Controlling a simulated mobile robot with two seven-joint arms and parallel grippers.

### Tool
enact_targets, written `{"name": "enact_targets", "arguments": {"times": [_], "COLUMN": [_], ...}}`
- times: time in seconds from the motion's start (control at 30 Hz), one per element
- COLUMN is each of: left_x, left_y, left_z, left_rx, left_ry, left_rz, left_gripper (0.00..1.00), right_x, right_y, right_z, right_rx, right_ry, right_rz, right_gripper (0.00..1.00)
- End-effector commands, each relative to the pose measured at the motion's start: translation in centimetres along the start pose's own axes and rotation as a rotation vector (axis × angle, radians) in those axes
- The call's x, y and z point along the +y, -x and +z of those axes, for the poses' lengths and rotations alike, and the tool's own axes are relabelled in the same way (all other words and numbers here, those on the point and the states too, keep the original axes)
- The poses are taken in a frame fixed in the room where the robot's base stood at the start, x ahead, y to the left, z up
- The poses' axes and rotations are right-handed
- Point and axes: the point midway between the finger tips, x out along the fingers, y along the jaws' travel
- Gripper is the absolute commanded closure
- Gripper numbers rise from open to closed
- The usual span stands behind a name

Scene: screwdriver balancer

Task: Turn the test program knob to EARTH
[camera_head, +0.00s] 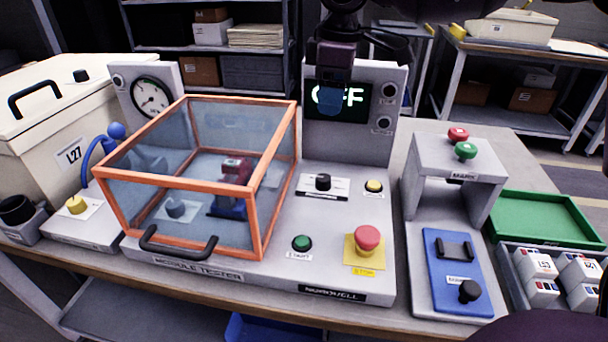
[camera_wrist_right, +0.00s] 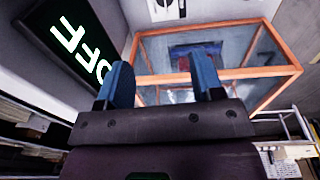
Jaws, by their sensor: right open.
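A black knob (camera_head: 322,182) stands on a white label plate on the tester's top panel, right of the orange-framed clear cover; its label is too small to read. The tester's display (camera_head: 355,101) on the upright panel reads OFF, partly hidden by my right gripper. My right gripper (camera_head: 330,100) hangs in front of the display, above and behind the knob, apart from it. In the right wrist view its two blue fingers (camera_wrist_right: 160,85) are spread with nothing between them. The display (camera_wrist_right: 75,45) also shows there. My left gripper is not in view.
The clear cover (camera_head: 180,181) with an orange frame is closed over the tester's left part. A grey stand (camera_head: 455,170) stands at right.

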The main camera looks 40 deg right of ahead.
Motion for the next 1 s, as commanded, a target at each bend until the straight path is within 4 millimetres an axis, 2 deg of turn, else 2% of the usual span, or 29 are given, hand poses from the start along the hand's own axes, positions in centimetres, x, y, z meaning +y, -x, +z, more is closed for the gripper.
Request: {"name": "enact_targets", "arguments": {"times": [0.03,0.13,0.2,0.47,0.8,1.0], "left_x": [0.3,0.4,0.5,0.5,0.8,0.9], "left_y": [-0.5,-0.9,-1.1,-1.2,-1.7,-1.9], "left_z": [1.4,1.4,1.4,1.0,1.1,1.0], "left_rx": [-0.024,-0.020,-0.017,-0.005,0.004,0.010], "left_ry": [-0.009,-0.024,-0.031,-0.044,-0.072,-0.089], "left_rz": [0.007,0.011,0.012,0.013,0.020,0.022], "left_gripper": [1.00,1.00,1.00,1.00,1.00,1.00], "right_x": [0.2,0.4,0.4,0.3,0.0,-0.2], "right_y": [-3.7,-6.2,-7.2,-9.0,-14.9,-17.4], "right_z": [-0.5,-0.6,-0.7,-0.6,-0.1,0.1], "right_rx": [-0.036,-0.061,-0.071,-0.077,-0.081,-0.079], "right_ry": [0.002,0.003,0.002,0.002,0.002,0.002], "right_rz": [-0.032,-0.054,-0.062,-0.068,-0.071,-0.070], "right_gripper": [0.39,0.39,0.39,0.39,0.39,0.39]}}
